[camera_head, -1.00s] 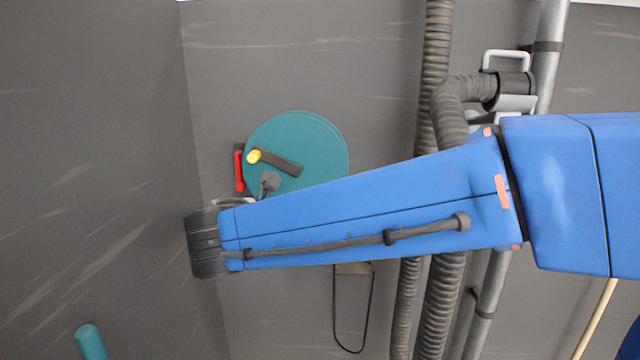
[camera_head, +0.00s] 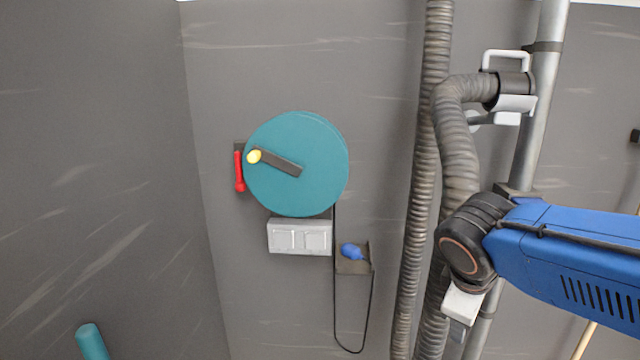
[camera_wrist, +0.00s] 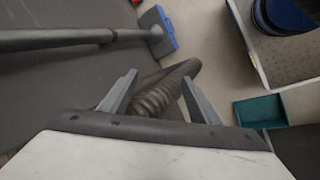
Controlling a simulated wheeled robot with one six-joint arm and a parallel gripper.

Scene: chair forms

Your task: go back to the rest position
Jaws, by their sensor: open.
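My gripper (camera_wrist: 158,95) shows in the wrist view with its two grey fingers spread apart and nothing between them. A ribbed grey hose (camera_wrist: 165,88) lies beyond the fingers; I cannot tell how far off it is. A round teal disc (camera_head: 315,150) with a dark crank and yellow knob (camera_head: 255,156) is on the grey wall, clear of my arm.
A red handle (camera_head: 239,172), a white double switch box (camera_head: 300,237) and a small holder with a blue object (camera_head: 351,251) are by the disc. Ribbed hoses (camera_head: 422,150) and a metal pipe (camera_head: 545,90) run beside my arm. A teal bin (camera_wrist: 260,113) shows in the wrist view.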

